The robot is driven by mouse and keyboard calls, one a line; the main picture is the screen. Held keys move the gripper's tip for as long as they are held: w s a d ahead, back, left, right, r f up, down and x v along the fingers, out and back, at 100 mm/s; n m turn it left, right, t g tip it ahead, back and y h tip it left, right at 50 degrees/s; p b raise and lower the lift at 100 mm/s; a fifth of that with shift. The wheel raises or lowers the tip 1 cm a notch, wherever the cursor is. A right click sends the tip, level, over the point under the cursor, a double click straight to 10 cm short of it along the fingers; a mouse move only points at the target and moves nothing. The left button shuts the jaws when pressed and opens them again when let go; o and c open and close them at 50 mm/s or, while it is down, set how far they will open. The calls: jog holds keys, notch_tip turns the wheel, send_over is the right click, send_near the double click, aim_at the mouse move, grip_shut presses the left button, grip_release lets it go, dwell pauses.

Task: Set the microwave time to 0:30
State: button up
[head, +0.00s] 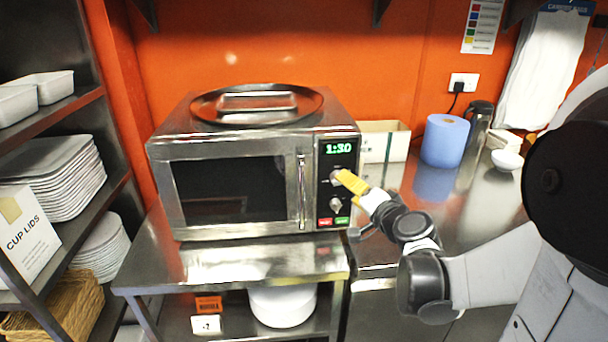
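The microwave (232,190) stands on a steel table, its door shut. Its green display (338,148) reads 1:30. Two round knobs sit below the display; the lower knob (336,204) is in clear view. The upper knob (337,177) is partly covered by my gripper (345,180). My gripper's yellow fingers reach in from the right, with their tips at the upper knob. I cannot tell whether they touch or grip it. A red button (325,222) and a green button (342,221) are at the panel's bottom.
A round metal tray (257,121) lies on top of the microwave. A cardboard box (385,141), a blue paper roll (445,140) and a flask (478,122) stand on the counter to the right. Shelves with stacked plates (50,178) are at the left.

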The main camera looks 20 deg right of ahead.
jog(key=b+x, duration=0.1)
jog(key=x, duration=0.6)
jog(key=shift+w+b, duration=0.1)
jog(key=shift+b, duration=0.3)
jog(key=c, duration=1.2)
